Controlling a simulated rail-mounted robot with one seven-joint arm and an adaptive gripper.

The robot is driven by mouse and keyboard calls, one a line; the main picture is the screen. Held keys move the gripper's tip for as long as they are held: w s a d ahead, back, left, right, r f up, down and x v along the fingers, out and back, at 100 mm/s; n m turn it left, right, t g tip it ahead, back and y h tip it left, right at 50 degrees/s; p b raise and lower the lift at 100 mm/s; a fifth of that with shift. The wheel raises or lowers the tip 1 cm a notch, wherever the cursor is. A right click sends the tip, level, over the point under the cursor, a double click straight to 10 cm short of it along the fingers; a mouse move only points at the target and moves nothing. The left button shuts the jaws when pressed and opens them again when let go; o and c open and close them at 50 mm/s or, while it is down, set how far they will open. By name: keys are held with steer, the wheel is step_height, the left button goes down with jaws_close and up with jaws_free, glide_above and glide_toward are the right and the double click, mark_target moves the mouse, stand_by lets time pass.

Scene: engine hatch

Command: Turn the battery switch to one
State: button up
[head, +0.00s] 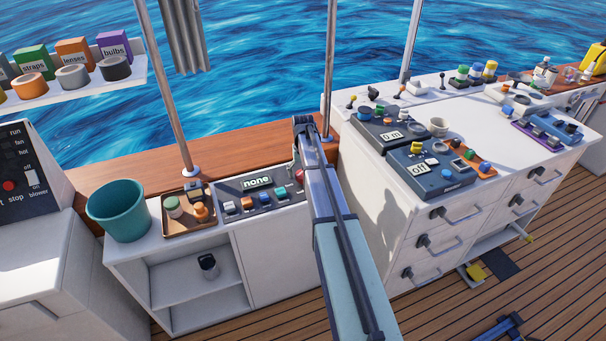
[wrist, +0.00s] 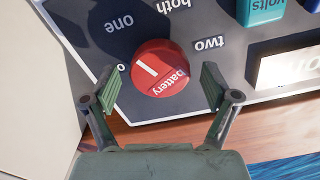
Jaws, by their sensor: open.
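The battery switch is a round red knob (wrist: 162,68) with a white pointer line and the word "battery". It sits on a dark panel (wrist: 95,30) marked "one", "both" and "two", with a partly hidden label starting with "o" at the left. The pointer line slants up-left, roughly between that label and "one". My gripper (wrist: 161,86) is open, with one finger on each side of the knob and visible gaps.
A tray of small jars (head: 188,210) and a teal bucket (head: 118,211) stand left of the panel. A white drawer cabinet (head: 400,215) with more devices stands to the right. A wooden ledge (wrist: 180,140) borders the panel in the wrist view.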

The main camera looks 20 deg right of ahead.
step_height(320, 180, up, 12)
steer(key=shift+f, duration=0.15)
stand_by(0.3)
steer(key=shift+n, duration=0.8)
steer(key=s+a+f, duration=1.2)
steer(key=a, duration=0.1)
steer(key=shift+s+f, duration=0.3)
steer(key=s+a+f+n, duration=0.1)
steer(key=s+a+f, duration=0.35)
steer(key=s, duration=0.45)
steer(key=s+a+f+n, duration=0.1)
steer(key=s+a+f, duration=0.3)
steer(key=s+a, duration=0.3)
steer(key=s+f+g, duration=0.2)
steer(key=s+f, duration=0.4)
steer(key=s, duration=0.4)
steer(key=s+d+f+g, duration=0.1)
steer(key=s+f+g, duration=0.1)
steer(key=s+f, duration=0.4)
steer(key=s+f+g, duration=0.2)
steer(key=s+f, duration=0.4)
steer(key=s, duration=0.7)
steer(key=shift+s+d+g, duration=0.25)
steer(key=shift+s+g, duration=0.05)
steer(key=shift+g, duration=0.1)
